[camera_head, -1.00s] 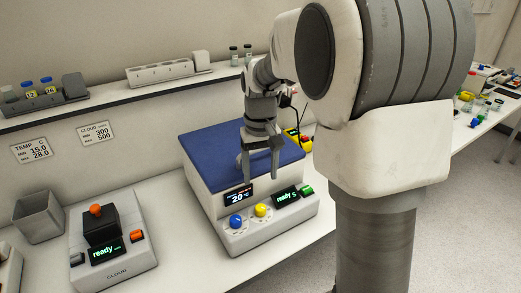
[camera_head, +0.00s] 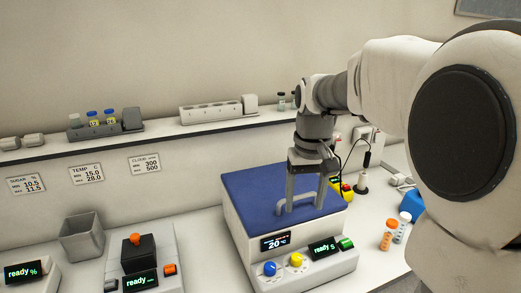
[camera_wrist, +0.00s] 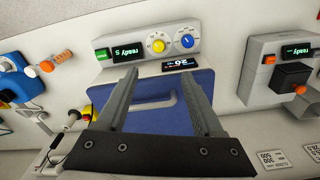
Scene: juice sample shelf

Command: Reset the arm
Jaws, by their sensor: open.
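My gripper (camera_head: 306,188) is open and empty, pointing down over the blue lid (camera_head: 257,192) of the white device. In the head view its fingers overlap the grey lid handle (camera_head: 284,207); I cannot tell whether they touch it. In the wrist view the two fingers of my gripper (camera_wrist: 157,98) are spread wide, with the blue lid (camera_wrist: 150,120) and part of the handle between and beneath them. The device front has a display reading 20, a blue knob (camera_head: 270,268), a yellow knob (camera_head: 296,260) and a "ready 5" display (camera_head: 323,248).
A cloud device (camera_head: 167,240) and a grey bin (camera_head: 82,240) stand to the left. A shelf (camera_head: 160,142) behind holds a rack with vials (camera_head: 95,120) and an empty rack (camera_head: 211,112).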

